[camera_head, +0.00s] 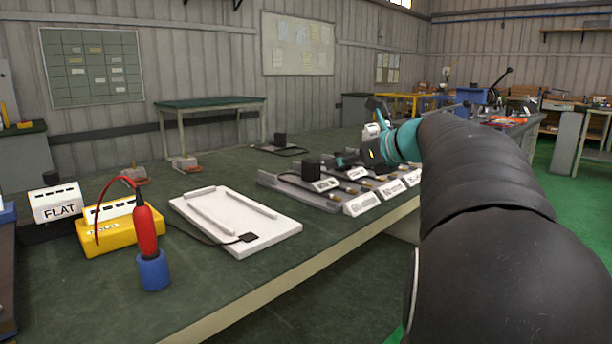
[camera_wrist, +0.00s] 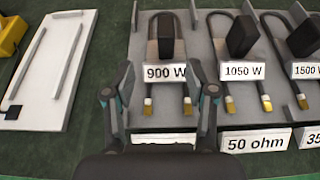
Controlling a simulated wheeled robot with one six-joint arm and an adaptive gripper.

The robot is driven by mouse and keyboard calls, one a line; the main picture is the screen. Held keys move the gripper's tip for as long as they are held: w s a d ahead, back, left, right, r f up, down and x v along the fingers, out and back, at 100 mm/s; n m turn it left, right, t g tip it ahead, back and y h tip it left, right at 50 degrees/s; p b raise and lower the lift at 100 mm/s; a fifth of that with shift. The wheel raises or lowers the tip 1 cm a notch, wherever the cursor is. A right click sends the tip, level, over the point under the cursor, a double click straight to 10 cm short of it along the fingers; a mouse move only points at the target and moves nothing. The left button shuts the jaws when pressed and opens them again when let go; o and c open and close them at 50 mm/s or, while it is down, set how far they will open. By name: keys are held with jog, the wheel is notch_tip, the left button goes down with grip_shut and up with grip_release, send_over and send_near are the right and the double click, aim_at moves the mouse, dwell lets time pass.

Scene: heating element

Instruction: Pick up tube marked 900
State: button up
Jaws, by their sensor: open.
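The tube marked 900 W is a thin U-shaped heating tube with a black block (camera_wrist: 166,36), a white label (camera_wrist: 165,73) and two brass-coloured ends. It lies on a grey tray (camera_wrist: 143,40) in the wrist view. My gripper (camera_wrist: 162,78) is open, with one finger on each side of the tube's lower part and nothing between the fingers but the view of the label and ends. I cannot tell its height above the tube. In the head view my gripper (camera_head: 372,150) is over the row of trays, small and partly hidden by my arm.
Tubes marked 1050 W (camera_wrist: 243,70) and 1500 W (camera_wrist: 306,71) lie to the right. A card reading 50 ohm (camera_wrist: 255,141) stands in front. A white board (camera_head: 240,215), a yellow box (camera_head: 108,238) and a red-handled tool (camera_head: 146,230) in a blue holder are left on the bench.

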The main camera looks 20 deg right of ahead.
aim_at(318, 169)
jog(key=x, duration=0.6)
jog(key=shift+w+f, duration=0.3)
jog(key=shift+w, duration=0.05)
jog(key=shift+d+x, duration=0.15)
jog(key=shift+x, duration=1.15)
jog(key=shift+d+x, duration=0.15)
jog(key=shift+x, duration=1.2)
jog(key=shift+f, duration=0.15)
grip_shut()
